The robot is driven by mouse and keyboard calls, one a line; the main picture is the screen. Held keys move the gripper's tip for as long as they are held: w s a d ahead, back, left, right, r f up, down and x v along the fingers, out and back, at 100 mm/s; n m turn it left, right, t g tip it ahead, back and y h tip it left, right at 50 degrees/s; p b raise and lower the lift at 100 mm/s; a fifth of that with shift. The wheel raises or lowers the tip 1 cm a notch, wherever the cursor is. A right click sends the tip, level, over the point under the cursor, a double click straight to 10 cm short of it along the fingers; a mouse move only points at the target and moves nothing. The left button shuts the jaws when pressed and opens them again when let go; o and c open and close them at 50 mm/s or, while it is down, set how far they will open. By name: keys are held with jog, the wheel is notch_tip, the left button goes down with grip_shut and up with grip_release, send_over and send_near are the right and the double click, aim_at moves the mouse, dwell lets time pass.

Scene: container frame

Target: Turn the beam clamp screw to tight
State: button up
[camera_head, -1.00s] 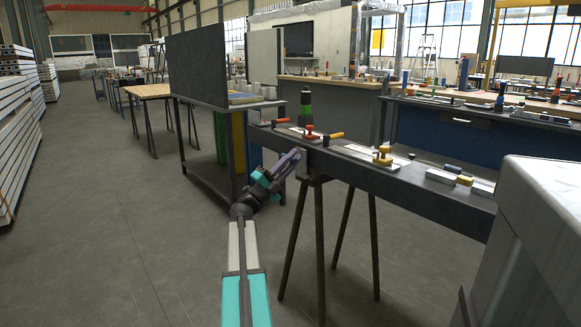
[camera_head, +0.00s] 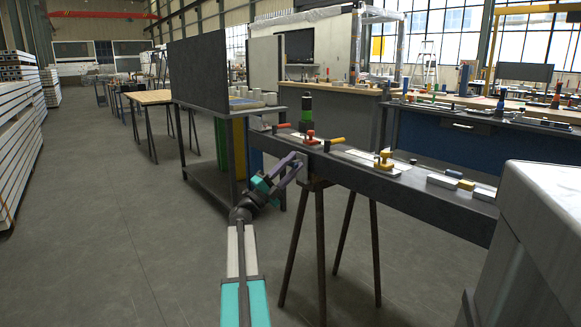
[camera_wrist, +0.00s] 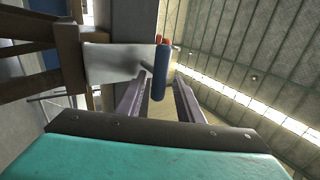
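My gripper (camera_head: 292,165) is beside the near edge of the dark beam (camera_head: 400,188), in the left half of its visible length. In the wrist view its two purple fingers (camera_wrist: 159,78) are spread apart, so it is open. A blue cylindrical handle (camera_wrist: 161,70) shows between the fingertips, with a thin rod beside it on the left; contact with either finger cannot be made out. A pale plate (camera_wrist: 108,62) lies just left of it. I cannot tell for certain which part is the clamp screw.
Red (camera_head: 310,137) and yellow (camera_head: 385,160) clamps and a green-black bottle-like item (camera_head: 307,108) stand on the beam. Trestle legs (camera_head: 320,250) are below it. A large pale grey block (camera_head: 540,220) is at right.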

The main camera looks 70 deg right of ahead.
jog(key=shift+w+f, duration=0.1)
jog(key=shift+f, duration=0.1)
jog(key=p+v, duration=0.2)
jog(key=v, duration=1.1)
jog(key=shift+a+p, duration=0.3)
jog(key=shift+a, duration=0.05)
jog(key=shift+w, duration=0.15)
